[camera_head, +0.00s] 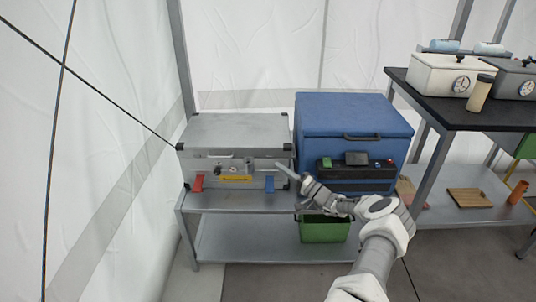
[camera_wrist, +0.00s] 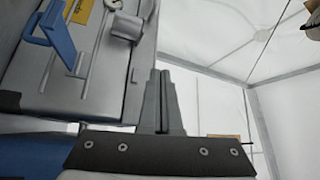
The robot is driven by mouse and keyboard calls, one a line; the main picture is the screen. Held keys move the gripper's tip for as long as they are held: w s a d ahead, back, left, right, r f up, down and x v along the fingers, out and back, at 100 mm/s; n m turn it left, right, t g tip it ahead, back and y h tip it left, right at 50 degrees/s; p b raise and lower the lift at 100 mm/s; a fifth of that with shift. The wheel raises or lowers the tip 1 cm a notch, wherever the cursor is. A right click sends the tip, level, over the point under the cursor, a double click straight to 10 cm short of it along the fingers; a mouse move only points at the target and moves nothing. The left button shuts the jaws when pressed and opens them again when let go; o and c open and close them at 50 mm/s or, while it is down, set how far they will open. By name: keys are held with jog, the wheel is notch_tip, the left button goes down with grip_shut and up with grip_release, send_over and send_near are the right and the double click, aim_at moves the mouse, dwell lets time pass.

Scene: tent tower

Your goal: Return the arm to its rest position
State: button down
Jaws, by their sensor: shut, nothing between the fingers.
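My gripper (camera_head: 280,168) is at the end of my arm, which reaches up from the lower right in the head view. Its fingers are together and hold nothing; they also show closed in the wrist view (camera_wrist: 160,100). The fingertips are in front of the right end of a closed grey metal case (camera_head: 235,140), close to its front face. I cannot tell whether they touch it. In the wrist view the case (camera_wrist: 85,85) fills the upper left, with a blue latch (camera_wrist: 52,38) standing out from its front.
The case and a blue cooler box (camera_head: 350,118) stand on a metal shelf unit (camera_head: 225,203). A green bin (camera_head: 325,229) is on the lower level. A black-topped table (camera_head: 460,115) at right carries white and grey boxes. White tent walls (camera_head: 110,130) enclose the left.

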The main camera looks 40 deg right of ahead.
jog(key=v, duration=0.6)
jog(key=shift+r+p, duration=0.25)
jog(key=shift+p, duration=0.1)
